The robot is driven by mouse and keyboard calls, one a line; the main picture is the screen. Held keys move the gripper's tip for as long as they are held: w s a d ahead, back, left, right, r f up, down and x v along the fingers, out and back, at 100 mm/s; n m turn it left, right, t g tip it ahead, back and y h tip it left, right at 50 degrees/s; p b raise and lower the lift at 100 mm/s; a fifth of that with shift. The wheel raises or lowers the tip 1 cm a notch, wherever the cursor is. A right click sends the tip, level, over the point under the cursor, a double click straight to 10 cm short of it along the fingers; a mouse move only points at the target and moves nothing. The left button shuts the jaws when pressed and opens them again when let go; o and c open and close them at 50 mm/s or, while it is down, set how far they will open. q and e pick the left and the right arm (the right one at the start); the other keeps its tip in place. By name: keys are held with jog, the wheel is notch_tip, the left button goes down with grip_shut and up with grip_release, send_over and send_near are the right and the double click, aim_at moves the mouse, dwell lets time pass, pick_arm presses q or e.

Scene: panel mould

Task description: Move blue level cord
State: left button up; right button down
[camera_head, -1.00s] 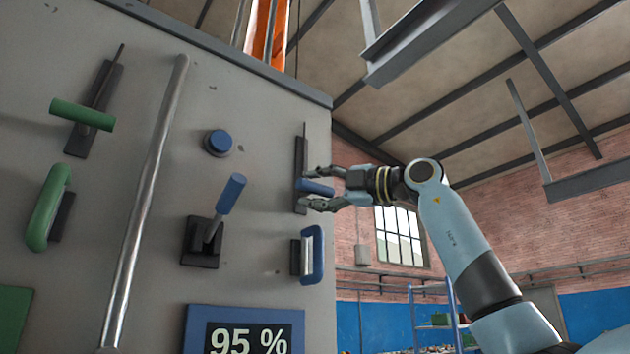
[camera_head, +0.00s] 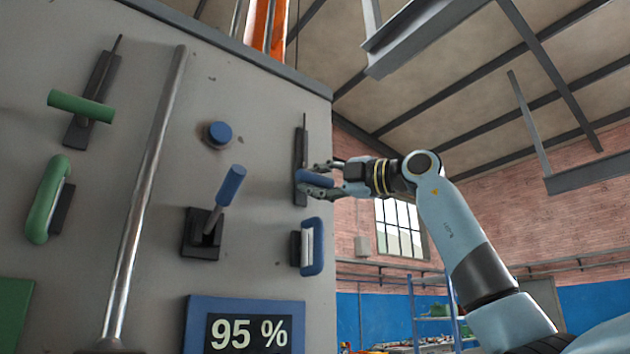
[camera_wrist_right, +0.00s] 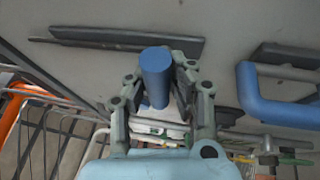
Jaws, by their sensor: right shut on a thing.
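The blue level cord handle (camera_head: 310,178) is a short blue bar on a dark upright rail (camera_head: 300,140) near the right edge of the grey panel. My right gripper (camera_head: 318,179) is shut on this handle, coming in from the right. In the right wrist view the handle shows as a blue cylinder (camera_wrist_right: 156,75) between the two fingers of the gripper (camera_wrist_right: 157,98), in front of the rail (camera_wrist_right: 125,38). The far end of the handle is hidden. My left gripper is in neither view.
A blue U-shaped handle (camera_head: 316,246) sits just below the cord. A blue lever (camera_head: 230,188), a round blue button (camera_head: 219,135) and a display (camera_head: 247,333) reading 95 % are farther left. Green handles (camera_head: 45,200) lie beyond a metal pole (camera_head: 143,200).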

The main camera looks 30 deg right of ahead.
notch_tip(320, 180, up, 11)
jog(key=p, duration=0.8)
jog(key=shift+f+p, duration=0.1)
jog(key=shift+p, duration=0.3)
jog(key=shift+s, duration=0.15)
jog(key=c, duration=1.2)
grip_release()
jog(key=shift+c, duration=0.2)
jog(key=shift+o, duration=0.6)
jog(key=shift+d+f, duration=0.1)
